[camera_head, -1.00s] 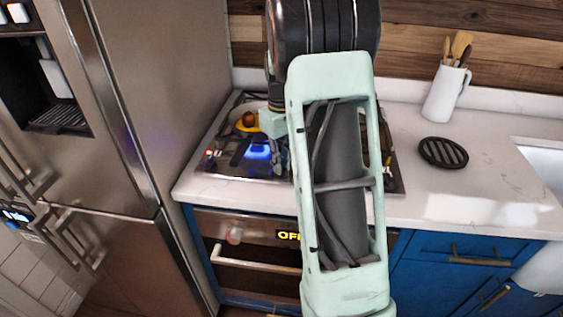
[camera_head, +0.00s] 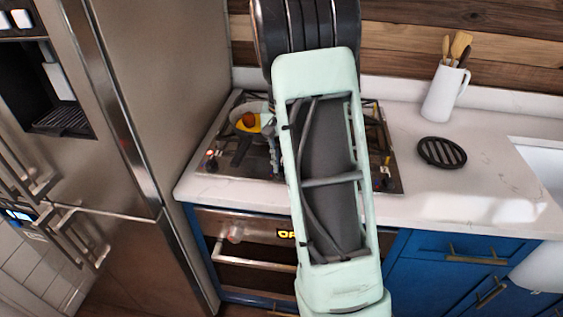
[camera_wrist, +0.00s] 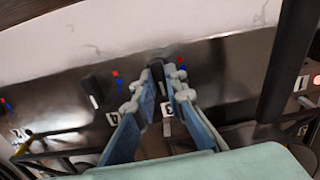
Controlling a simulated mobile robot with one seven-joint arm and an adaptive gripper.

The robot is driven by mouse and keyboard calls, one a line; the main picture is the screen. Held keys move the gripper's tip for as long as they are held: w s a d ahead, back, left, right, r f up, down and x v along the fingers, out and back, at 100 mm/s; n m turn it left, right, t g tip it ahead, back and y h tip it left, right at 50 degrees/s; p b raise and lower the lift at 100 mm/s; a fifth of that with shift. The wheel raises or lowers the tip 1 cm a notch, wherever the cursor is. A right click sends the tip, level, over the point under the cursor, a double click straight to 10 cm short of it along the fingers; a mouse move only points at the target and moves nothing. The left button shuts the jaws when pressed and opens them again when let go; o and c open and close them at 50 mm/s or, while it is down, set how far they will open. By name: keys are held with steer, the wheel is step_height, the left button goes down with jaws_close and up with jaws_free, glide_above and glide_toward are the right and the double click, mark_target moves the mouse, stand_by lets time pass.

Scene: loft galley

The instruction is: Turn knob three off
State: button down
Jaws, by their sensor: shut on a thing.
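In the wrist view, my gripper (camera_wrist: 160,86) is closed around the dark knob three (camera_wrist: 157,74) on the cooktop's front strip, with a fingertip on each side. The label "3" (camera_wrist: 167,108) is just below it, between the blue finger pads. Red and blue marks sit beside the knob. Its pointer is largely hidden by the fingers. Another dark knob (camera_wrist: 95,92) with a white pointer stands to the left, near the label "4" (camera_wrist: 112,118).
A pan (camera_head: 242,148) with food sits on the cooktop's left side. A black round trivet (camera_head: 442,152) and a white utensil jug (camera_head: 441,95) stand on the counter at right. The fridge (camera_head: 170,100) rises close on the left. The counter between cooktop and sink is mostly clear.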

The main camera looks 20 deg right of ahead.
steer(key=shift+r+m, duration=0.1)
steer(key=shift+m, duration=0.3)
steer(key=shift+w, duration=0.1)
steer(key=c, duration=2)
jaws_free()
steer(key=shift+o, duration=0.2)
step_height(320, 180, up, 12)
